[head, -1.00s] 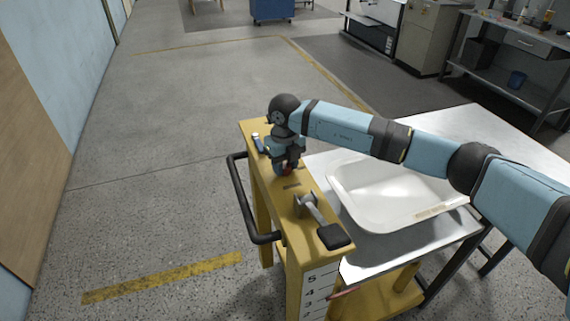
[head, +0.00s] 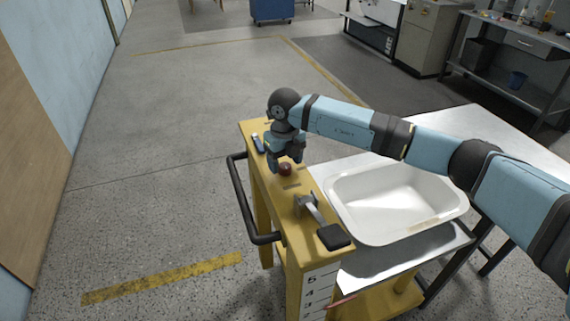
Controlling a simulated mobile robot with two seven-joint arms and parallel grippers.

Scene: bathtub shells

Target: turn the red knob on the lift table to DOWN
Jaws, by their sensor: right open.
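The red knob (head: 285,170) sits on the yellow top panel of the lift table (head: 300,235). My right gripper (head: 287,163) is open just above and behind the knob, its fingers pointing down. The knob's pointer and any DOWN label are too small to read. A white tub shell (head: 345,205) rests on the lift table's metal plate (head: 385,265), to the right of the yellow panel. My left gripper is out of view.
A grey and black lever-like fitting (head: 333,236) lies on the near part of the yellow panel. A black handle rail (head: 243,205) runs along its left side. A metal table (head: 485,135) stands behind the tub. The floor to the left is clear.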

